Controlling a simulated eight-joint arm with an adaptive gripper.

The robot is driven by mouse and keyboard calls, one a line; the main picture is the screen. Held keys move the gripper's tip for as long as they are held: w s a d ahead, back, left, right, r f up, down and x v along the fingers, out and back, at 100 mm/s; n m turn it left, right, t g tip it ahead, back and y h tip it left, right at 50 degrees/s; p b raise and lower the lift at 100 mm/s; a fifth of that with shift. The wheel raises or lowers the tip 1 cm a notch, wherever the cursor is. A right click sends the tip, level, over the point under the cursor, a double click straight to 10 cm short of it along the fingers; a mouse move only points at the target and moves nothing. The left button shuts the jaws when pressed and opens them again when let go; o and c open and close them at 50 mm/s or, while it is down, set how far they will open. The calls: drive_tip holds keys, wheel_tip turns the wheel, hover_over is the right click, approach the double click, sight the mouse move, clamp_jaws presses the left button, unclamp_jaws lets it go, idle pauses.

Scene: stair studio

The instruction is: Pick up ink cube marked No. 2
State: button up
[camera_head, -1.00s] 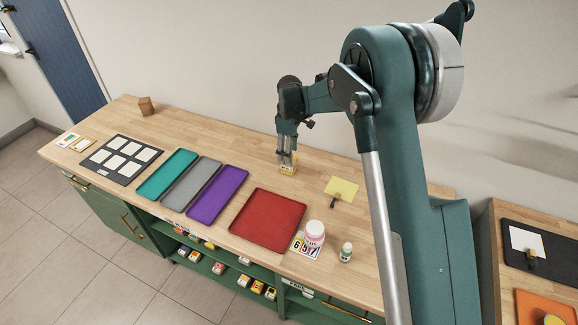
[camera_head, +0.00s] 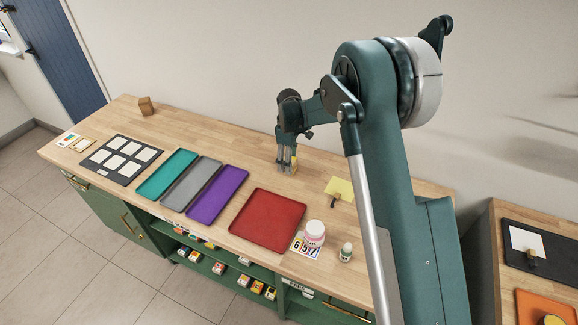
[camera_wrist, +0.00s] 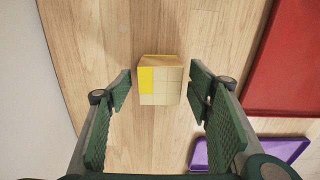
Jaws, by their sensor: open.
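A small wooden cube (camera_wrist: 160,80) with a grid on the face towards me, one part bright yellow and the rest pale, sits on the wooden worktop. I cannot read a number on it. In the head view the cube (camera_head: 293,166) is partly hidden by my gripper (camera_head: 286,167). In the wrist view my gripper (camera_wrist: 161,88) is open, with one green finger on each side of the cube and a gap showing on both sides.
A red tray (camera_head: 268,220), a purple tray (camera_head: 217,195), a grey tray (camera_head: 190,185) and a teal tray (camera_head: 167,175) lie in front and to the left. Several cubes fill the lower shelf.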

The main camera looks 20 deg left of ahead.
drive_tip(key=shift+f, duration=1)
drive_tip(key=c, duration=1)
